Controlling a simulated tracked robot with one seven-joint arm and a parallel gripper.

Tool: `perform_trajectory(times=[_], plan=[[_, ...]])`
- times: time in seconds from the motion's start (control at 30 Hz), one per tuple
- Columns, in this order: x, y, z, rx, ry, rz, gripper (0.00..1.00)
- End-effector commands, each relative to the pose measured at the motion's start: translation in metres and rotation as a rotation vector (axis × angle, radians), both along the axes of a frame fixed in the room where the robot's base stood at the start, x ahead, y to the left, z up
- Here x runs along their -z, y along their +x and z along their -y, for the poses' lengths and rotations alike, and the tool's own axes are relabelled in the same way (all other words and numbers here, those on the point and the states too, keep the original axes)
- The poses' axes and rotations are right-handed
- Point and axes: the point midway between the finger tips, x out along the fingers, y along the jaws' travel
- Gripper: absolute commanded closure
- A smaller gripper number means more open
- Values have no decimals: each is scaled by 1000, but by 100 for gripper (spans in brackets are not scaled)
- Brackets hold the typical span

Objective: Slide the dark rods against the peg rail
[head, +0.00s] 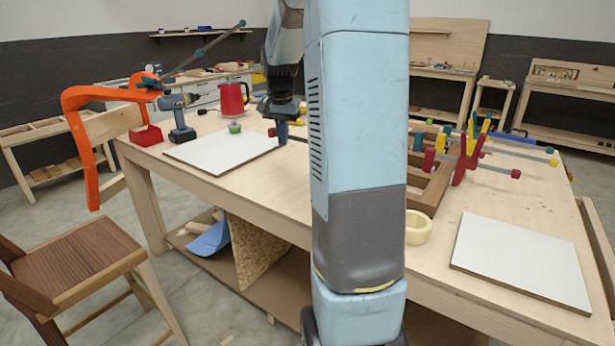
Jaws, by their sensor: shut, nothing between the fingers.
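My gripper (282,134) points down over the workbench (250,190), beside the right edge of a white board (205,155). Its bluish fingers look closed, with nothing seen between them. I cannot pick out the dark rods or the peg rail with certainty. A wooden frame (428,190) with bar clamps lying over it rests on the right part of the bench. My own arm column hides the middle of the bench, so things there may be covered.
A green round item (235,127) sits on the white board. A drill (180,118), a red box (146,135) and a red jug (233,98) stand nearby. A cream tape roll (418,227) and a second white board (522,260) are at right.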

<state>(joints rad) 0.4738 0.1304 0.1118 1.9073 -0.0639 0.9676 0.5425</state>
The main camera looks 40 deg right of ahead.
Motion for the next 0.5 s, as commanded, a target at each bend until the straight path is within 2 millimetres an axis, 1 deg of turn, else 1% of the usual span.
perform_trajectory(times=[0.03,0.2,0.3,0.4,0.5], plan=[[13,10,16,40,13,-16,100],[51,35,64,172,51,-53,100],[72,46,89,241,70,-70,100],[90,52,109,297,86,-84,100],[102,57,123,335,97,-92,100]])
